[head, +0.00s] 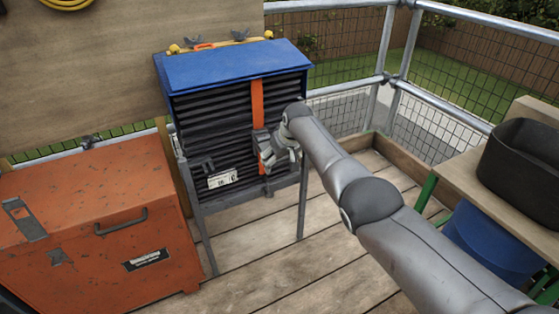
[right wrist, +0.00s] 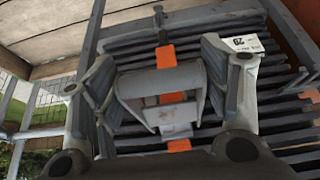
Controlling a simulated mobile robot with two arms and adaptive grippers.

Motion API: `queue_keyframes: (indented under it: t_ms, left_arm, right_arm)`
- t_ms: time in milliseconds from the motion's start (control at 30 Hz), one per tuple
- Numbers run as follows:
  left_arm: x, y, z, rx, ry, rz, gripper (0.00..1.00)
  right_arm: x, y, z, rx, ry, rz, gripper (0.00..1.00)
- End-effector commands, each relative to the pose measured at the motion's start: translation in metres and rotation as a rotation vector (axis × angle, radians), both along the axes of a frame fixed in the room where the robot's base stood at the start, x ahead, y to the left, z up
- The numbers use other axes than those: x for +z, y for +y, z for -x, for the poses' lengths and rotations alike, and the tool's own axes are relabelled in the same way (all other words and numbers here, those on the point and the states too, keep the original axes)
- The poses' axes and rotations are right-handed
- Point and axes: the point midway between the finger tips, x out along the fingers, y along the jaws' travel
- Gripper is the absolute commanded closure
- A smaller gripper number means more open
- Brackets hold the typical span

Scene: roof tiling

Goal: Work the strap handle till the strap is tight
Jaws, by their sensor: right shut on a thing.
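An orange strap (head: 257,101) runs down the front of a stack of dark ribbed tiles (head: 205,122) under a blue cover (head: 235,65). A grey ratchet buckle with its handle (right wrist: 165,95) sits on the strap in the right wrist view, where the strap (right wrist: 166,56) shows above, through and below it. My right gripper (head: 282,150) is at the buckle in the head view and partly hides it. My left gripper is not in view.
An orange metal chest (head: 80,225) stands left of the stack. A bench at right carries a black tub (head: 522,165), with a blue barrel (head: 490,240) below. Mesh railing (head: 440,120) encloses the plank deck (head: 260,260). A white label (head: 222,179) is on the stack.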

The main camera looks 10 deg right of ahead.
Motion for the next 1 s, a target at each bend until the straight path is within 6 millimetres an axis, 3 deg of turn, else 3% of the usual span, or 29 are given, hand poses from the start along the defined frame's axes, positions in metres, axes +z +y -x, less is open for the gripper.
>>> queue_keyframes:
  t_ms: [133, 167, 333, 1000]
  left_arm:
    - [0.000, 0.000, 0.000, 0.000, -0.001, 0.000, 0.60]
    - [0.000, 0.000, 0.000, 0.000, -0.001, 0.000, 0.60]
    - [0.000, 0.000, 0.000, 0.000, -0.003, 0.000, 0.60]
    - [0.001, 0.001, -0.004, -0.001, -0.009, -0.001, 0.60]
  right_arm:
    - [-0.002, 0.001, 0.001, 0.000, 0.005, -0.002, 0.74]
    - [-0.002, 0.001, 0.001, 0.000, 0.005, -0.002, 0.30]
    - [-0.002, 0.001, 0.001, -0.001, 0.003, -0.002, 0.08]
    - [0.011, -0.001, 0.004, 0.001, -0.001, -0.002, 0.07]
